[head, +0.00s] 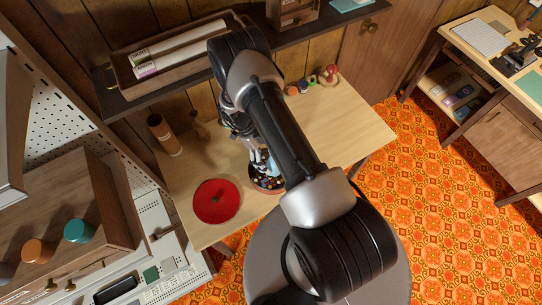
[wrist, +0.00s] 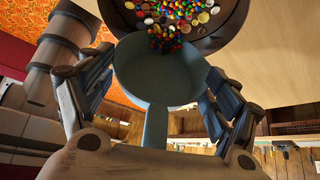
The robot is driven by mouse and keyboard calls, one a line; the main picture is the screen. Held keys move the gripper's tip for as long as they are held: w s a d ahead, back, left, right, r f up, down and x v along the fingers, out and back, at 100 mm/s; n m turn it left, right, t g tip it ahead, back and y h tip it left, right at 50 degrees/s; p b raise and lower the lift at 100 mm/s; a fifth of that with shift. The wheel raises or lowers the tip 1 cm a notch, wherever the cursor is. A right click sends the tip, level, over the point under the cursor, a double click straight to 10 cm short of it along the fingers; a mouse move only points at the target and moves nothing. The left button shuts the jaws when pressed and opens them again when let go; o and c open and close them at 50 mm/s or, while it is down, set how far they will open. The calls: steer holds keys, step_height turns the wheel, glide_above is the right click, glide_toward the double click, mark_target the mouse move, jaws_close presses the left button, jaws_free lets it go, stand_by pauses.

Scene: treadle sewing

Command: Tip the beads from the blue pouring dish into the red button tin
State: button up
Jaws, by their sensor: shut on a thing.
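My gripper (wrist: 156,112) is shut on the blue pouring dish (wrist: 150,75), with its fingers on either side of the dish's handle. In the wrist view the dish is tipped with its lip toward the button tin (wrist: 232,32). A cluster of small coloured beads (wrist: 164,40) is at the lip; I cannot tell how many are still in the dish. Many coloured beads and pale buttons lie inside the tin. In the head view my gripper (head: 258,158) is right above the reddish tin (head: 267,188), and my arm hides part of both.
A round red lid-like piece with a knob (head: 217,201) lies left of the tin on the light wooden table (head: 345,135). A brown cylinder (head: 164,134) stands at the back left. Small coloured items (head: 328,76) stand at the back. The table's right part is clear.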

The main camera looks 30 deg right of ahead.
steer(key=shift+r, duration=0.25)
stand_by(0.4)
steer(key=shift+f, duration=0.15)
steer(key=shift+f, duration=0.1)
steer(key=shift+w+a+b, duration=0.15)
steer(key=shift+w+b, duration=0.15)
steer(key=shift+b, duration=0.95)
stand_by(0.9)
steer(key=shift+g, duration=0.3)
stand_by(1.6)
stand_by(0.3)
